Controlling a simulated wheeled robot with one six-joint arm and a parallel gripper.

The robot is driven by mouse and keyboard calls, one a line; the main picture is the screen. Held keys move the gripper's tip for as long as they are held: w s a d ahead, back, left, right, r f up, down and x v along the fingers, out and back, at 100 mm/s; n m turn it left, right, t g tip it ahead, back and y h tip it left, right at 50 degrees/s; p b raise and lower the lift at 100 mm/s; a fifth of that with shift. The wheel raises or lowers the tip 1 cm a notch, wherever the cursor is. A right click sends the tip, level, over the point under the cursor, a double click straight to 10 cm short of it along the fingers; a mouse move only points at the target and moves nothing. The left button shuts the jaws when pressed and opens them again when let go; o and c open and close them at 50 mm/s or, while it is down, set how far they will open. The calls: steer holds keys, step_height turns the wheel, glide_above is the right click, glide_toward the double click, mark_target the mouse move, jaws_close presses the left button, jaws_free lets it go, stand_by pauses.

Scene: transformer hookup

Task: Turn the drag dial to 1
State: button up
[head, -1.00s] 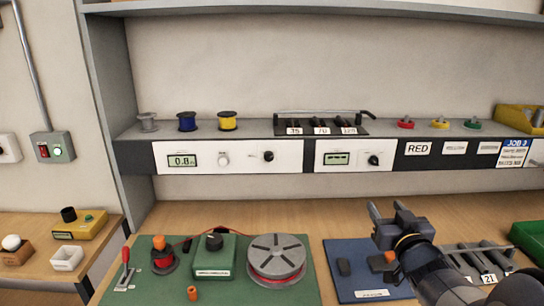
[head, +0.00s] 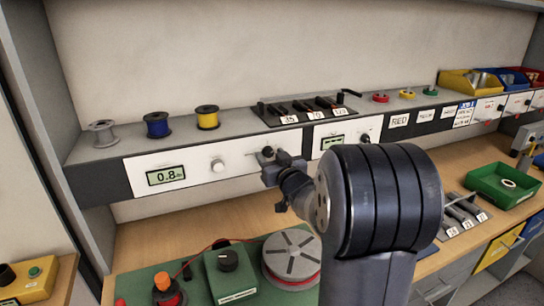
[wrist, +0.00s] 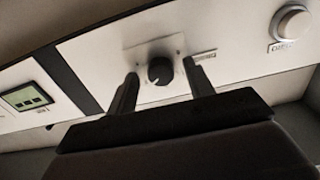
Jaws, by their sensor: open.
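A black dial (head: 268,152) sits on the white left shelf panel, right of a white button. In the wrist view, the dial (wrist: 160,71) is between my open fingers, and its pale mark points toward the lower left of the picture. The small label beside it is not readable. My gripper (head: 278,165) is at this dial in the head view and partly covers it. The gripper (wrist: 160,76) has one finger on each side of the dial; I cannot tell if they touch it. Another black dial (head: 228,259) tops a green box on the green mat; its label is not readable.
The left panel's display (head: 166,175) reads about 0.8. The white button (head: 218,165) stands close by, also seen in the wrist view (wrist: 290,23). My arm hides much of the bench.

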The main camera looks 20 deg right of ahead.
steer(key=shift+a, duration=0.1)
steer(key=c, duration=1)
